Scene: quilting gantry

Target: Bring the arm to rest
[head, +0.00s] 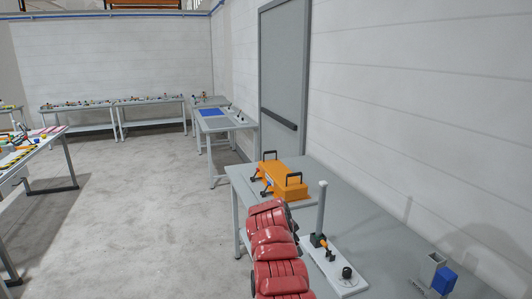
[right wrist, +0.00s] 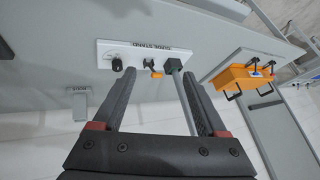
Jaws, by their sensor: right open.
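My right gripper (right wrist: 160,78) is open in the right wrist view, with its two dark fingers spread apart and nothing held between them. Beyond the fingers lies a white stand plate (right wrist: 140,50) on the grey table, with a black knob, a small orange-and-black part and a dark green block with a grey post (right wrist: 186,108). The post shows between the fingers in the picture; I cannot tell how near it is. In the head view my red segmented arm (head: 275,245) is over the table's near left edge, its gripper hidden. My left gripper is in neither view.
The grey table (head: 385,240) holds an orange box (head: 285,183) with black handles, the upright post (head: 321,205), a blue block (head: 445,281) and a small grey holder (head: 428,270). A white wall stands along the right. Open floor (head: 150,210) lies to the left, with other tables beyond.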

